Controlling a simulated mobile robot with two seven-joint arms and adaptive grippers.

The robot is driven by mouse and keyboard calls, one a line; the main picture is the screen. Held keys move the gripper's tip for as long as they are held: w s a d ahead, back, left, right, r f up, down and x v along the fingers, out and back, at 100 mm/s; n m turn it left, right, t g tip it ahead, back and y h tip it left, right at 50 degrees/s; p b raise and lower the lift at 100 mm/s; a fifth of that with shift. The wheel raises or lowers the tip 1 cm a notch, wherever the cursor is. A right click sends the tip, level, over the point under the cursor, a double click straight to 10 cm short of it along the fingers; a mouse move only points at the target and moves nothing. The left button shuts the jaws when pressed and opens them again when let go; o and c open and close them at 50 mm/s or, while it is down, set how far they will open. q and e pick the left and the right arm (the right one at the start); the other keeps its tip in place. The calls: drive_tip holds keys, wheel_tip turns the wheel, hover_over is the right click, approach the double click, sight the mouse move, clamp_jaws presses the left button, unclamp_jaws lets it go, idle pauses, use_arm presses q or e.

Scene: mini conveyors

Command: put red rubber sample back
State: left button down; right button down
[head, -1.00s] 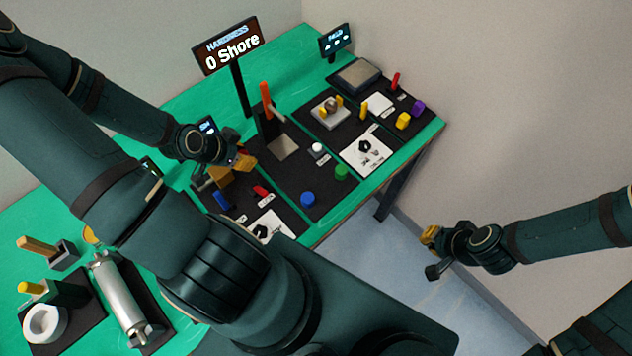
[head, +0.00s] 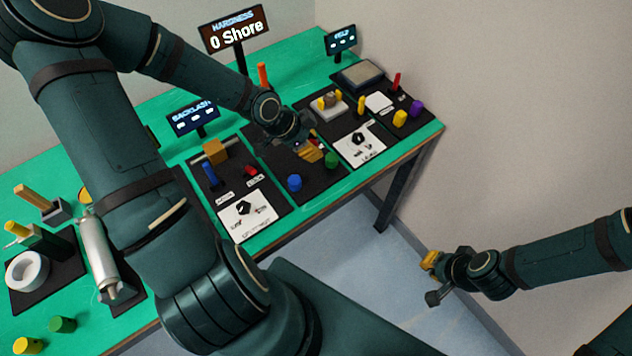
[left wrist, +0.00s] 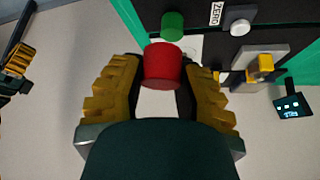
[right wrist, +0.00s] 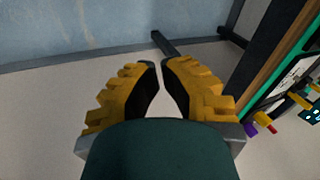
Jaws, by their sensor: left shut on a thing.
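The red rubber sample (left wrist: 163,67), a short red cylinder, is between the fingertips of my left gripper (left wrist: 164,85) in the left wrist view. In the head view my left gripper (head: 310,150) is over the black mat of the hardness station, by the blue sample (head: 294,183) and the green sample (head: 331,160). The sample is mostly hidden there. The green sample also shows beyond the red one in the left wrist view (left wrist: 173,26). My right gripper (right wrist: 160,70) is empty, its fingertips together or nearly so, away from the table.
The hardness display (head: 236,33) stands behind the mat, with an orange upright part (head: 263,75) in front of it. A white card (head: 358,146) lies to the right, and the backlash station (head: 215,152) is to the left. Open floor lies before the table.

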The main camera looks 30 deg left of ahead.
use_arm(q)
drive_tip(key=shift+w+d+f, duration=0.1)
drive_tip(key=shift+d, duration=0.2)
drive_tip(key=b, duration=0.3)
hover_over(321, 173)
drive_tip(key=s+a, duration=0.1)
drive_tip(key=f, duration=0.5)
drive_tip(key=shift+s+a+f, duration=0.1)
drive_tip(key=shift+a+f, duration=0.1)
drive_tip(key=shift+f, duration=0.05)
drive_tip(key=shift+f+b, duration=1)
drive_tip(key=shift+f, duration=1.1)
drive_tip(key=shift+s, duration=0.1)
drive_tip(key=shift+f, duration=0.2)
drive_tip(key=c, duration=0.7)
unclamp_jaws()
drive_tip(key=shift+c, duration=0.2)
drive_tip(key=shift+r, duration=0.15)
